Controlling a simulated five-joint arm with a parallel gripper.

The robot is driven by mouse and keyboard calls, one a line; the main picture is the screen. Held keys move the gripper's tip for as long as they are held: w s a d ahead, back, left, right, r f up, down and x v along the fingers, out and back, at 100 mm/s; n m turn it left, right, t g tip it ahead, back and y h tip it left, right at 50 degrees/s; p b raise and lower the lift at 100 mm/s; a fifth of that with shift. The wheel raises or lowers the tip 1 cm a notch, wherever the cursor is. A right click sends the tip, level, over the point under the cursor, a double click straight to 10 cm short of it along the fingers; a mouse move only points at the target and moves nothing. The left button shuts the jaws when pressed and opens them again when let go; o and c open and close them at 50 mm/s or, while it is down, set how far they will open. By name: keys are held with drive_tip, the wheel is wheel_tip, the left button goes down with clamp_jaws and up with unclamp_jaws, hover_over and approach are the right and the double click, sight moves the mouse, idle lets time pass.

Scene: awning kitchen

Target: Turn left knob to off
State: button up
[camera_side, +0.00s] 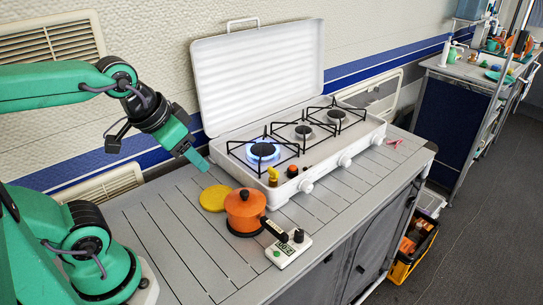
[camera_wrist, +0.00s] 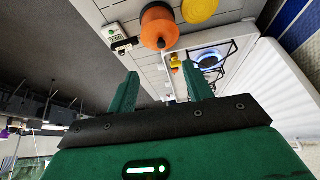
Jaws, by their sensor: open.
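A white three-burner stove (camera_side: 330,163) stands on the grey slatted counter with its lid (camera_side: 262,75) raised. The left burner (camera_side: 263,151) has a blue flame, also seen in the wrist view (camera_wrist: 208,60). The left knob (camera_side: 306,186) is white and sits on the stove's front face, at its left end. Its exact angle is too small to tell. My gripper (camera_side: 203,164) is open and empty, above the counter left of the stove and apart from the knob. Its two green fingers (camera_wrist: 160,70) are spread in the wrist view. I cannot pick out the knob there.
An orange pot (camera_side: 243,208) and a yellow disc (camera_side: 214,198) lie on the counter left of the stove. A white timer (camera_side: 289,249) is near the front edge. A yellow shaker (camera_side: 273,177) and a dark-topped one (camera_side: 292,171) stand near the left burner. Other knobs (camera_side: 345,161) are farther right.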

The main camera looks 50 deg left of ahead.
drive_tip(key=w+r+m+g, duration=0.1)
drive_tip(key=w+m, duration=0.4)
drive_tip(key=w, duration=0.4)
drive_tip(key=m+g, duration=0.4)
drive_tip(key=m, duration=0.9)
approach(307, 183)
drive_tip(key=shift+s+f, duration=0.4)
drive_tip(key=shift+f, duration=0.1)
drive_tip(key=shift+w+f, duration=0.3)
drive_tip(key=shift+f, duration=0.2)
drive_tip(key=shift+w+f, duration=0.15)
drive_tip(key=shift+f, duration=1.75)
drive_tip(key=shift+w+f, duration=0.1)
drive_tip(key=shift+f, duration=1.85)
drive_tip(key=shift+c, duration=0.2)
